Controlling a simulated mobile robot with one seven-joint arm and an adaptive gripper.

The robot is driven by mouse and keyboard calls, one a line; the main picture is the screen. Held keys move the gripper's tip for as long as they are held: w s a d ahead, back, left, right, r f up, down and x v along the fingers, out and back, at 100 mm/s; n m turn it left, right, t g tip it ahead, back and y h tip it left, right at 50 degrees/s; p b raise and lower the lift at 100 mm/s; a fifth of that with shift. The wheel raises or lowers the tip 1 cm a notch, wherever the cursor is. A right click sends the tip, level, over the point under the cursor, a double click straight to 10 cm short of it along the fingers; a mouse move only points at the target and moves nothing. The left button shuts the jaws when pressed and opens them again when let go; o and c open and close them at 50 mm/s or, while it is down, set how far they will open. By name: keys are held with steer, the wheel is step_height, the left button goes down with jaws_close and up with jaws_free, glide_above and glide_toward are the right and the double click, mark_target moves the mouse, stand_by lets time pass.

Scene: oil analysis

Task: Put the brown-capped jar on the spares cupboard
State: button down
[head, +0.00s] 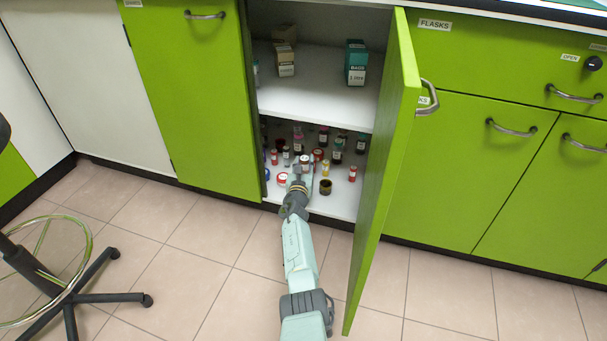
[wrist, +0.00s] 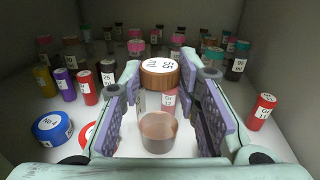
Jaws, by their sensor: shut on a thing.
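The brown-capped jar (wrist: 160,73) stands between the fingers of my gripper (wrist: 168,88) in the wrist view. It has a white label on its cap, a clear body and amber liquid at the bottom. My gripper (head: 300,178) is shut on it, with one finger on each side. In the head view my gripper reaches low into the open green cupboard, among the jars on its bottom shelf (head: 343,207). The held jar is hard to make out there. I cannot tell which cupboard is the spares cupboard; no label clearly reads that.
Red-capped (wrist: 262,112) and blue-capped (wrist: 52,128) jars stand close by, with several more behind. The open door (head: 385,180) bounds the right side. Boxes (head: 356,62) stand on the upper shelf (head: 320,95), which has free room. A wheeled chair (head: 60,280) stands at left.

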mark_target(304, 172)
steer(key=shift+f+b, duration=1)
steer(key=shift+f, duration=0.7)
steer(key=shift+f, duration=0.1)
steer(key=c, duration=1.1)
jaws_free()
